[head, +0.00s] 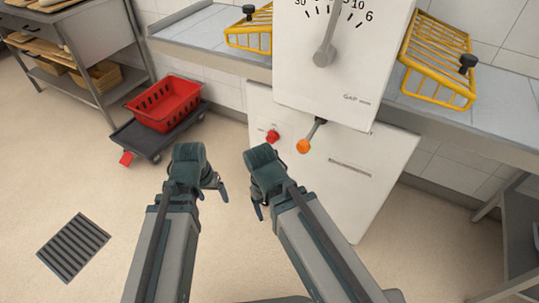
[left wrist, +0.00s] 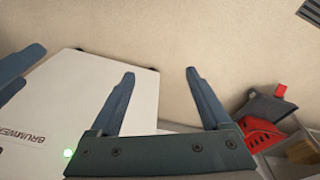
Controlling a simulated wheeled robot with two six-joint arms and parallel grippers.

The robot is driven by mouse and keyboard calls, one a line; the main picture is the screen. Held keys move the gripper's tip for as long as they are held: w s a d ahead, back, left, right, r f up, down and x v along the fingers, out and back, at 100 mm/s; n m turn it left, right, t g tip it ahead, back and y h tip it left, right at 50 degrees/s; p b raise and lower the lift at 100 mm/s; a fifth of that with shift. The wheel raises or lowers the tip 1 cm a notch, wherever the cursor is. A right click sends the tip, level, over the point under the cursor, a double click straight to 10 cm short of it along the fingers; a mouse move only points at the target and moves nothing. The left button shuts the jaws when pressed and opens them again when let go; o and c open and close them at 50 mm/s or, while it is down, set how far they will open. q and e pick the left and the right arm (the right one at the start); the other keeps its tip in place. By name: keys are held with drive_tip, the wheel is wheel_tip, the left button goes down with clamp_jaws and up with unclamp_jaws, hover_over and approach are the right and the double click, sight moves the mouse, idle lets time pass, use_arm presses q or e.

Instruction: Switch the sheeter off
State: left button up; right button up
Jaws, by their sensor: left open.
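The sheeter (head: 330,150) is a white machine with a gap dial and pointer on its upper housing. A red button (head: 272,136) sits on its lower front, left of a lever with an orange knob (head: 304,146). In the left wrist view its white body (left wrist: 95,95) bears part of a brand label, and a small green light (left wrist: 68,153) shows. My left gripper (head: 213,182) is open and empty, in front of the sheeter, below and left of the button. My right gripper (head: 257,198) is just below the button, apart from it; its jaw opening is unclear.
Yellow wire guards (head: 438,60) stand over the sheeter's grey side tables (head: 505,122). A red crate (head: 165,103) rests on a dark dolly (head: 140,138) at the left. A rack with trays (head: 90,88) stands behind. The floor at left is clear around a drain grate (head: 73,247).

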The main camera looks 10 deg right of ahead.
use_arm(q)
drive_tip(key=w+d+f+m+t+h+b, duration=0.3)
drive_tip(key=w+d+f+b, duration=0.2)
drive_tip(key=w+f+b, duration=0.1)
drive_tip(key=w+d+r+m+t+h, duration=0.3)
drive_tip(key=w+d+r+t, duration=0.3)
drive_tip(key=r, duration=0.4)
drive_tip(key=shift+w+d+r+m+h+b, duration=0.25)
drive_tip(key=shift+d+h+b, duration=0.2)
drive_tip(key=shift+d, duration=0.25)
use_arm(e)
wheel_tip(320, 180, down, 9)
use_arm(q)
drive_tip(key=shift+f, duration=0.2)
use_arm(e)
drive_tip(key=shift+d+f, duration=0.1)
drive_tip(key=shift+f, duration=0.05)
